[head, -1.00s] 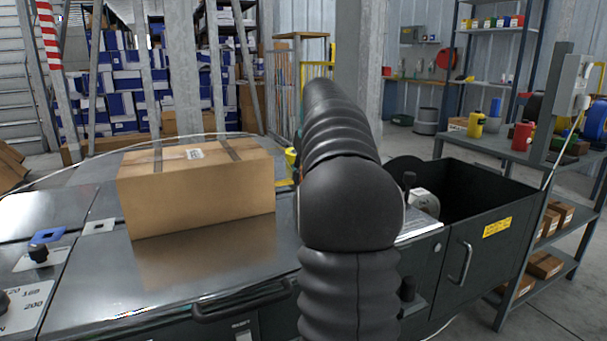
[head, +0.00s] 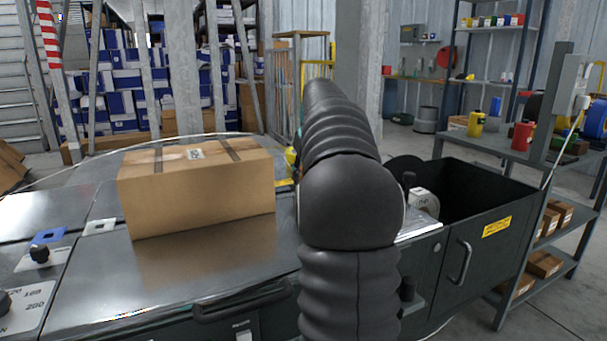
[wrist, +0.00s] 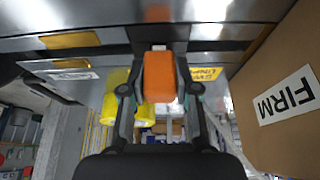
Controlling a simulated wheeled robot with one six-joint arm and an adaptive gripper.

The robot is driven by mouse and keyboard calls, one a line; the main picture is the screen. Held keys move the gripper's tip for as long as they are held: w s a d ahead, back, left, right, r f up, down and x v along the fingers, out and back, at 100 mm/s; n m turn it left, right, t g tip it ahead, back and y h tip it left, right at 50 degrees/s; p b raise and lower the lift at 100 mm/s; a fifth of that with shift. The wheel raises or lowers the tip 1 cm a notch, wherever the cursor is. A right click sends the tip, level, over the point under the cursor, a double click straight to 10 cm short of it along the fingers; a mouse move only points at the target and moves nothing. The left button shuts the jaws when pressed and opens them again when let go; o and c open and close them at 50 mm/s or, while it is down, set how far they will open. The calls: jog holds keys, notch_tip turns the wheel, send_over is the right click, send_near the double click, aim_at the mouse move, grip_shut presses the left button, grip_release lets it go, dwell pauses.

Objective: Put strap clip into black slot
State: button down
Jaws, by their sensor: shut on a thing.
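In the wrist view my gripper (wrist: 159,90) is shut on an orange block-like piece, which I take to be the strap clip (wrist: 159,76). A small pale tip shows at its upper end, close to the steel surface. The orange colour is mirrored in the steel above it. A dark gap (wrist: 115,52) runs across the steel behind the fingers; I cannot tell whether it is the black slot. In the head view my black arm hides the gripper and the clip.
A cardboard box (head: 196,190) stands on the steel top (head: 110,275), left of my arm; it is close on the right in the wrist view (wrist: 285,85). An open black bin (head: 490,225) is at the right. Blue (head: 48,236) and white (head: 97,227) plates lie at the left.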

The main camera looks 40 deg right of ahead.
jog(key=shift+f, duration=0.45)
jog(key=c, duration=0.8)
grip_release()
jog(key=shift+r, duration=0.15)
jog(key=v, duration=1.1)
jog(key=shift+s+r, duration=0.15)
jog(key=shift+r, duration=0.25)
